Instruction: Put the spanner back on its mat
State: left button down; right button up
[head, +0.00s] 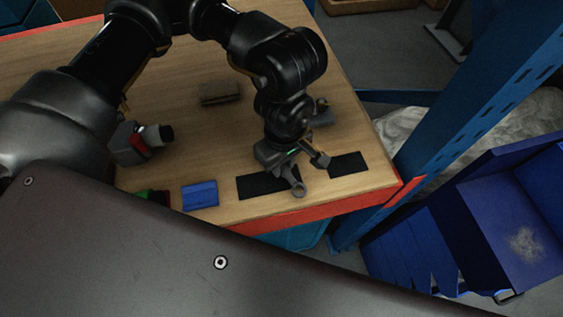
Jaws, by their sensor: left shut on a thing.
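My left gripper (289,163) is low over the right part of the wooden bench, pointing down. It is shut on a grey metal tool, which looks like the spanner (298,189); its ring end shows below the gripper. The rest of the spanner is hidden by the gripper. Two black mats lie near the bench's front edge. The left black mat (254,188) is partly under the spanner, and the right black mat (349,164) is bare. I cannot tell whether the spanner touches the mat. My right gripper is out of view.
A blue block (200,195) lies left of the mats. A grey, red and black device (130,143) stands further left. A brown block (220,93) lies further back, and a grey object (323,114) sits behind my wrist. A blue rack post (455,120) stands beyond the bench's right corner.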

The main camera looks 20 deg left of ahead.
aim_at(284, 166)
pick_arm(q)
jog(key=shift+d+f, duration=0.15)
jog(key=c, duration=1.6)
grip_release()
jog(key=shift+w, duration=0.1)
jog(key=o, duration=0.4)
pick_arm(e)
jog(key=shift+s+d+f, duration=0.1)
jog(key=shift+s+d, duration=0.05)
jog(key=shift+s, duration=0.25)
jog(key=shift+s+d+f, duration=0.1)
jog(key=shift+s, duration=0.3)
pick_arm(q)
jog(key=shift+r, duration=0.65)
notch_tip(284, 166, up, 11)
jog(key=b, duration=0.2)
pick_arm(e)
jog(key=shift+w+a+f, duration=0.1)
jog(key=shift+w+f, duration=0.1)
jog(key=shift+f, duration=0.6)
